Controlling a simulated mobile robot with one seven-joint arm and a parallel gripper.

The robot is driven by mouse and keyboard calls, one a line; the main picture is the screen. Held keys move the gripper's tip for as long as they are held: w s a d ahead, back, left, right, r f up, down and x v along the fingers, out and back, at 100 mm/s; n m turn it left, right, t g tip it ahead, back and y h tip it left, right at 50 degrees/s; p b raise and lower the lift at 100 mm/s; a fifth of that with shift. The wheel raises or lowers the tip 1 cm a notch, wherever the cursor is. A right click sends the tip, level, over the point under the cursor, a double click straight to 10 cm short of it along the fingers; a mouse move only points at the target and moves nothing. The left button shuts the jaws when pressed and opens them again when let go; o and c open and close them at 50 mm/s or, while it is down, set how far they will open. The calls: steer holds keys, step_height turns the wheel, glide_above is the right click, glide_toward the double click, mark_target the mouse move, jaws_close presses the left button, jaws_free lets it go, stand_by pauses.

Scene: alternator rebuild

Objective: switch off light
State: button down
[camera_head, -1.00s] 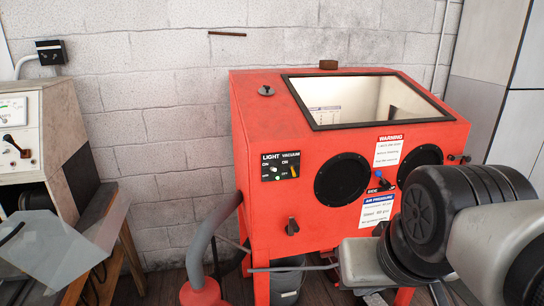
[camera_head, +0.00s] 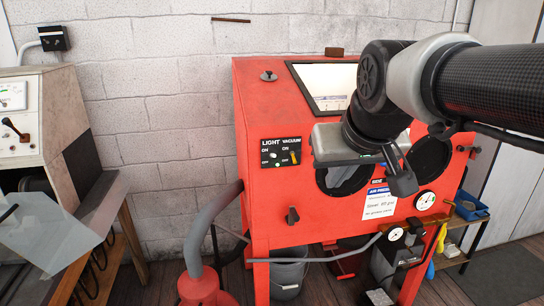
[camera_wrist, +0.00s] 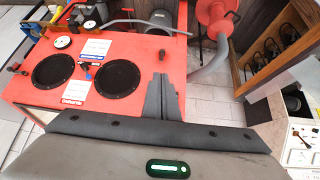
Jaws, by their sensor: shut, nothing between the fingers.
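The red blasting cabinet (camera_head: 262,105) stands against the wall. Its small black switch panel (camera_head: 266,161) is on the left of the front, with a LIGHT switch (camera_head: 274,156) beside the yellow VACUUM lever (camera_head: 294,157). The light switch's position is too small to tell. The cabinet window (camera_head: 325,80) looks bright. My gripper (camera_head: 405,186) is shut and empty, in front of the cabinet's portholes and right of the panel. In the wrist view, my shut fingers (camera_wrist: 160,82) point up over the red front (camera_wrist: 115,45); the switch panel cannot be made out there.
A dark knob (camera_head: 292,215) sits below the panel. A grey hose (camera_head: 212,222) curves at the cabinet's left. A gauge (camera_head: 425,200) and regulator fittings are at lower right. A bench machine (camera_head: 25,130) stands left. Space before the panel is clear.

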steer(key=w+a+n+t+b, duration=0.1)
steer(key=w+a, duration=0.2)
steer(key=w, duration=0.4)
steer(key=w+a+r+n+t+b, duration=0.1)
steer(key=w+a, duration=0.3)
steer(key=w, duration=0.4)
steer(key=w+a+r+t+b, duration=0.1)
steer(key=w+a, duration=0.3)
steer(key=w, duration=0.4)
steer(key=shift+w+n+y+b, duration=0.25)
steer(key=shift+n+y+b, duration=0.15)
steer(key=shift+b, duration=0.4)
steer(key=shift+f, duration=0.1)
glide_above(273, 155)
steer(key=a, duration=0.1)
step_height(273, 155, down, 6)
steer(key=shift+w+r+p, duration=0.1)
steer(key=shift+p, duration=0.2)
steer(key=shift+s+d+f+b, duration=0.15)
steer(key=shift+f, duration=0.45)
steer(key=shift+s+d+f+b, duration=0.1)
steer(key=shift+d+f+b, duration=0.05)
steer(key=shift+f, duration=0.45)
steer(key=shift+s+d+f, duration=0.15)
steer(key=shift+f, duration=0.25)
steer(key=shift+s+d+f, duration=0.1)
steer(key=shift+s+f, duration=0.05)
steer(key=shift+f, duration=0.2)
